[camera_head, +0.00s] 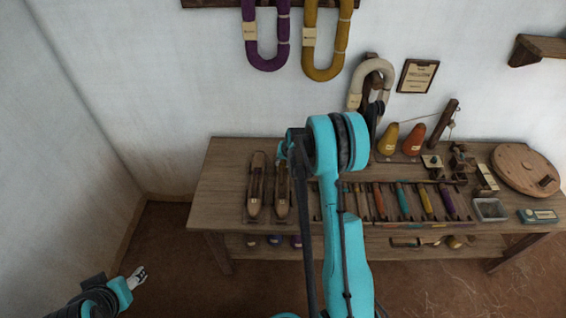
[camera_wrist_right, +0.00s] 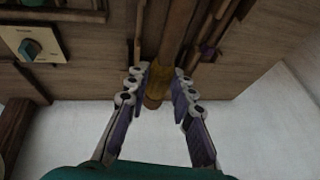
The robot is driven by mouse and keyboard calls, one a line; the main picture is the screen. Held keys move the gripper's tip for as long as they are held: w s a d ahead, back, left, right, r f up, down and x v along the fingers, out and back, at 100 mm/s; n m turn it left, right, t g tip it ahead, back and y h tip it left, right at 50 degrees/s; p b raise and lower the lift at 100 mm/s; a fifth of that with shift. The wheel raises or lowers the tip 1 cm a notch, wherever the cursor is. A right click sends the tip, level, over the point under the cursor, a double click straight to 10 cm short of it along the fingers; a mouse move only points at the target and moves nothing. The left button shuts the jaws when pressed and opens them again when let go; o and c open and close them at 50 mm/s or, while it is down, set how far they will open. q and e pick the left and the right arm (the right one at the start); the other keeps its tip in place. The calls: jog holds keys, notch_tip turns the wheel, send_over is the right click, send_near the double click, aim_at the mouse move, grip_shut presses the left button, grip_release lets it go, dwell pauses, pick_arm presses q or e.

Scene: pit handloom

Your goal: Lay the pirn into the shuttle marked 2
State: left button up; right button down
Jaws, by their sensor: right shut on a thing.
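Two long wooden shuttles, a left one (camera_head: 255,190) and a right one (camera_head: 281,196), lie side by side at the left of the bench. I cannot read which is marked 2. My right gripper (camera_head: 286,150) is by the far end of the right shuttle, partly hidden by my own arm. In the right wrist view, its fingers (camera_wrist_right: 162,88) are shut on a brown-ochre rod-like piece, seemingly the pirn (camera_wrist_right: 154,96). Its far part merges with the wood behind. My left gripper (camera_head: 138,277) is low at the left, away from the bench, with its fingertips apart and empty.
A rack (camera_head: 418,217) of several coloured pirns lies right of the shuttles. Two yarn cones (camera_head: 413,140), a round wooden board (camera_head: 525,168) and a small metal tray (camera_head: 490,209) stand farther right. Yarn hanks (camera_head: 325,72) hang on the wall. The bench's left end is clear.

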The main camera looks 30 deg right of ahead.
notch_tip(320, 180, down, 6)
jog(key=b, duration=0.3)
jog(key=shift+b, duration=0.3)
jog(key=shift+f+b, duration=0.55)
jog(key=shift+f, duration=0.1)
jog(key=c, duration=1.2)
grip_release()
jog(key=shift+r+p, duration=2.35)
jog(key=shift+r, duration=1.65)
